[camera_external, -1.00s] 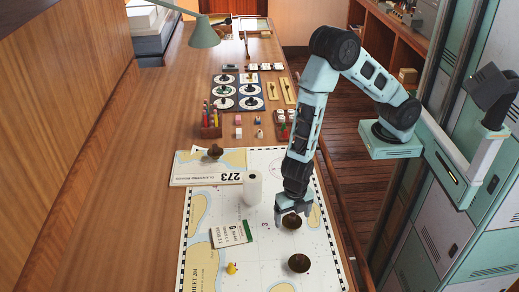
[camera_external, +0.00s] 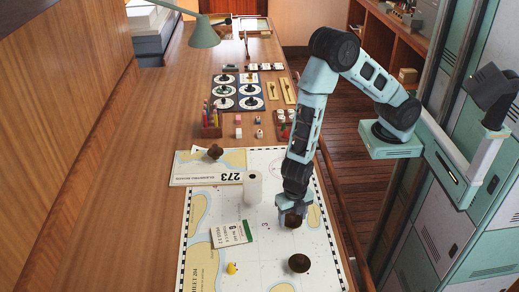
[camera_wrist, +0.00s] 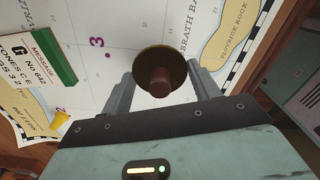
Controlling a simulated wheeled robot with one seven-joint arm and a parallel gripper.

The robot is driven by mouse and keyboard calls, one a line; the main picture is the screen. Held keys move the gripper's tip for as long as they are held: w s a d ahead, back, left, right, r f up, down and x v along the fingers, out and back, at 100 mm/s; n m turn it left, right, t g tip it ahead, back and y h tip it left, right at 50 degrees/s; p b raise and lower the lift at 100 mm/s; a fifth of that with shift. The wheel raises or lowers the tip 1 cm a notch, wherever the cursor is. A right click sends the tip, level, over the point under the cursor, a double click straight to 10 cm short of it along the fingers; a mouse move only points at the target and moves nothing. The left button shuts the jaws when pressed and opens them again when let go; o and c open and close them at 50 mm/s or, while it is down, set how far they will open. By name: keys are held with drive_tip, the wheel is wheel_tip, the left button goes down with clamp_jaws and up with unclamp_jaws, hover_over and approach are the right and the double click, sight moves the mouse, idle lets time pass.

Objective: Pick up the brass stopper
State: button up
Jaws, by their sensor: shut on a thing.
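My gripper (camera_external: 291,215) is low over the right part of the chart and shut on a dark round disc with a brown knob. In the wrist view this knobbed disc (camera_wrist: 160,68) sits between the two fingers; its rim looks brassy and the knob reddish brown. In the external view the gripper hides most of it. A similar knobbed disc (camera_external: 299,263) lies nearer on the chart, and another (camera_external: 215,152) lies on the sheet marked 273. A small yellow piece (camera_external: 232,268) stands at the chart's lower left. I cannot tell by look alone which is the brass stopper.
The chart (camera_external: 262,185) covers the near desk. A white cylinder (camera_external: 252,188) stands left of my gripper, and a message pad (camera_external: 231,234) lies further left. A rack of coloured items (camera_external: 211,125) and a tray of round pieces (camera_external: 238,91) are farther back. The left desk is clear.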

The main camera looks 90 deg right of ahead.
drive_tip(key=shift+r+b, duration=0.3)
drive_tip(key=shift+r, duration=0.35)
drive_tip(key=shift+s+r+b, duration=0.35)
drive_tip(key=shift+r+b, duration=0.2)
drive_tip(key=shift+r, duration=0.2)
drive_tip(key=s+b, duration=0.5)
drive_tip(key=s, duration=0.9)
drive_tip(key=shift+s, duration=0.3)
drive_tip(key=shift+w+b, duration=0.15)
drive_tip(key=shift+b, duration=1.6)
drive_tip(key=shift+s+b, duration=0.2)
drive_tip(key=shift+b, duration=0.4)
drive_tip(key=shift+s+b, duration=0.1)
drive_tip(key=shift+b, duration=0.55)
drive_tip(key=shift+s+r+b, duration=0.1)
drive_tip(key=shift+s+b, duration=1.1)
drive_tip(key=shift+b, duration=0.85)
